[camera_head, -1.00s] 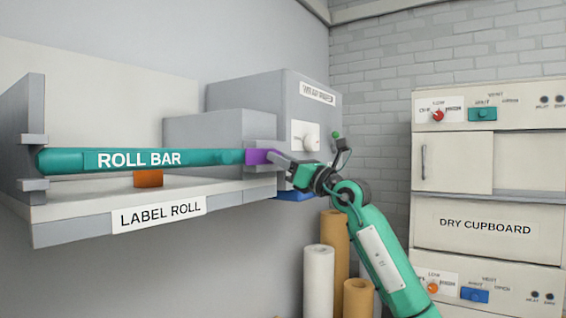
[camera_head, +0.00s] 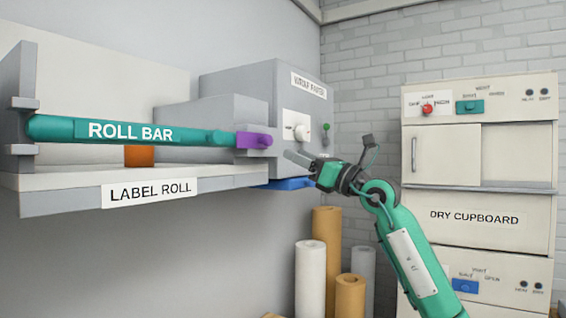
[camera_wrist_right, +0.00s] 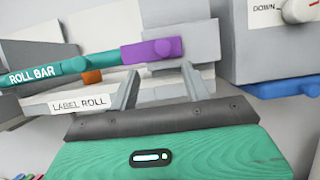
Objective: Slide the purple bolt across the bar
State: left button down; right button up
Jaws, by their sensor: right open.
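The teal roll bar (camera_head: 60,128) lies across the front of the label roll shelf. The purple bolt (camera_head: 254,140) sits at the bar's right end, against a grey bracket. It also shows in the right wrist view (camera_wrist_right: 150,51), beside the bar's end (camera_wrist_right: 100,60). My right gripper (camera_head: 297,160) is open and empty, to the right of the bolt and apart from it. In the right wrist view its two fingers (camera_wrist_right: 160,90) are spread below the bolt. My left gripper is not in view.
The shelf (camera_head: 90,202) carries a LABEL ROLL sign and an orange block (camera_head: 140,156). A grey machine (camera_head: 260,85) with a white dial (camera_head: 296,125) and a blue part (camera_head: 288,184) stands behind. Paper rolls (camera_head: 311,275) stand below. A dry cupboard (camera_head: 475,218) is at right.

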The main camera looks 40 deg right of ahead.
jog(key=b+v, duration=0.2)
jog(key=v, duration=0.3)
jog(key=shift+a, duration=0.1)
dwell(0.4)
